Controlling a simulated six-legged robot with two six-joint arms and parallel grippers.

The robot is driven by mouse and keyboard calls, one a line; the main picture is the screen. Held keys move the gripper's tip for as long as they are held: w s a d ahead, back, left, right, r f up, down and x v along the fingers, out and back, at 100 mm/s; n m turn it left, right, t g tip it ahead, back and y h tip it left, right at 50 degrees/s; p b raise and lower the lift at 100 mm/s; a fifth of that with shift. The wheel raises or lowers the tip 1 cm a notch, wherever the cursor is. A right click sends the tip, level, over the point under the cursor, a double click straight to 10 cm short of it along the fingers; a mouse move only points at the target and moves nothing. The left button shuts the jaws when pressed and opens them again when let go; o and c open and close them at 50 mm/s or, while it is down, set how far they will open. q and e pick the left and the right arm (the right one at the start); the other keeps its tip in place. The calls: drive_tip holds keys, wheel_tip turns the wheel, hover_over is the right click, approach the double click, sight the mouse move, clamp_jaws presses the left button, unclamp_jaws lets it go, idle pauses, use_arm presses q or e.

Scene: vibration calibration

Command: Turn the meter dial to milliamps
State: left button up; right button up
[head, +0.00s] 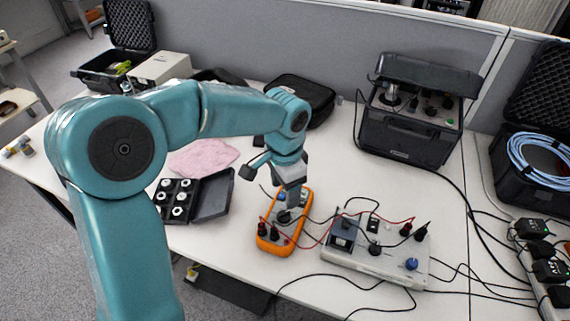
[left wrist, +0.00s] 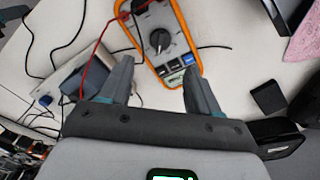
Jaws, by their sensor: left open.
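The orange-rimmed multimeter (head: 284,222) lies on the table near the middle of the head view, with leads plugged in at its near end. Its black dial (left wrist: 160,40) shows clearly in the left wrist view, ahead of the fingers and a little left of midway between them.
A grey test box (head: 385,262) with knobs and sockets stands right of the meter, joined by red and black leads. A black case with white round parts (head: 177,200) and a pink cloth (head: 203,158) lie left. A black instrument case (head: 410,135) stands behind.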

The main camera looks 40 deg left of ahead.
use_arm(q)
wheel_tip(320, 180, up, 8)
drive_tip(key=f, duration=0.1)
hover_over(284, 213)
drive_tip(key=shift+w+r+p, duration=0.2)
drive_tip(key=shift+r+p, duration=0.05)
drive_tip(key=shift+p, duration=0.15)
drive_tip(key=f+n+b, duration=0.2)
drive_tip(key=f+n, duration=0.3)
drive_tip(key=n, duration=0.1)
drive_tip(key=f+n+b, duration=0.3)
drive_tip(key=f+n, duration=0.2)
drive_tip(key=n, duration=0.1)
drive_tip(key=f+n+b, duration=0.3)
drive_tip(key=f+n, duration=0.3)
drive_tip(key=shift+s+f, duration=0.1)
drive_tip(key=shift+s, duration=0.15)
drive_tip(key=c, duration=1)
